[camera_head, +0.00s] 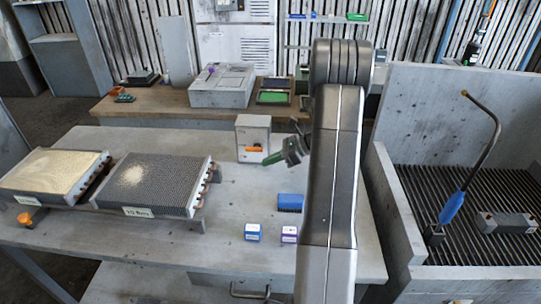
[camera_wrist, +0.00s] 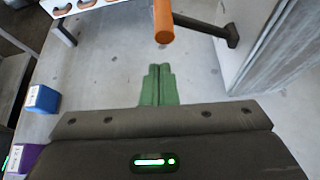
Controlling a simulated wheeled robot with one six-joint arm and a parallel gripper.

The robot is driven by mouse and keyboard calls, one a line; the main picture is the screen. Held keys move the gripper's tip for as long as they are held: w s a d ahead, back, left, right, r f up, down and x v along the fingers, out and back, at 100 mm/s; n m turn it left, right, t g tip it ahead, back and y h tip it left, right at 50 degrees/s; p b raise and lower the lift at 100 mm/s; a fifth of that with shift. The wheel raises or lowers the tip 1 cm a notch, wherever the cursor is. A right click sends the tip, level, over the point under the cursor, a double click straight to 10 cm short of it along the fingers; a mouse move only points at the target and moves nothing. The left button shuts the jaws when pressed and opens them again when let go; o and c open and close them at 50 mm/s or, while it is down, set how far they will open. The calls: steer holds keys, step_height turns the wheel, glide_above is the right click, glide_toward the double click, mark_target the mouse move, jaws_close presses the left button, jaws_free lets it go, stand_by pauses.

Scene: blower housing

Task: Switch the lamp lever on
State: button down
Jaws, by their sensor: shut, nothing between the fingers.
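The lamp lever is an orange handle (camera_head: 254,150) on the front of a small pale grey box (camera_head: 253,130) standing on the workbench. In the wrist view the orange handle (camera_wrist: 163,22) hangs on a dark arm (camera_wrist: 205,28) that comes out of the box's side wall (camera_wrist: 250,45). My gripper (camera_head: 266,162) is just in front of and below the handle in the head view. Its green fingers (camera_wrist: 158,72) are shut together and empty. In the wrist view a small gap shows between the fingertips and the handle's end; I cannot tell the depth.
Two finned cores (camera_head: 155,184) (camera_head: 52,172) lie on a rack at the left of the bench. A blue box (camera_head: 252,232), a purple-and-white box (camera_head: 289,234) and a blue bin (camera_head: 290,201) stand near the front. A slatted-floor booth (camera_head: 480,205) is at the right.

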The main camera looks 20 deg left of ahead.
steer(key=shift+w+a+r+p, duration=0.1)
steer(key=shift+w+r+p, duration=0.1)
steer(key=shift+r+p, duration=0.35)
steer(key=shift+w+r+p, duration=0.15)
steer(key=shift+r+p, duration=0.05)
steer(key=shift+r, duration=0.55)
steer(key=b+v, duration=0.2)
steer(key=v, duration=1.2)
steer(key=shift+a, duration=0.15)
steer(key=shift+n+t, duration=0.8)
steer(key=shift+t, duration=0.1)
steer(key=s+a+f+b, duration=0.1)
steer(key=a+f+b, duration=0.1)
steer(key=a+f, duration=0.1)
steer(key=s+a+f+b, duration=0.2)
steer(key=a+f, duration=0.2)
steer(key=f, duration=0.1)
steer(key=s+a+f+b, duration=0.1)
steer(key=a+f+b, duration=0.1)
steer(key=a+f, duration=0.2)
steer(key=shift+s+f+b, duration=0.25)
steer(key=shift+f+b, duration=0.15)
steer(key=shift+f, duration=0.15)
steer(key=b, duration=0.2)
steer(key=f+n+t+b, duration=0.1)
steer(key=b, duration=0.1)
steer(key=shift+w+y+b, duration=0.25)
steer(key=shift+y+b, duration=0.05)
steer(key=shift+y, duration=0.1)
steer(key=shift+r, duration=0.1)
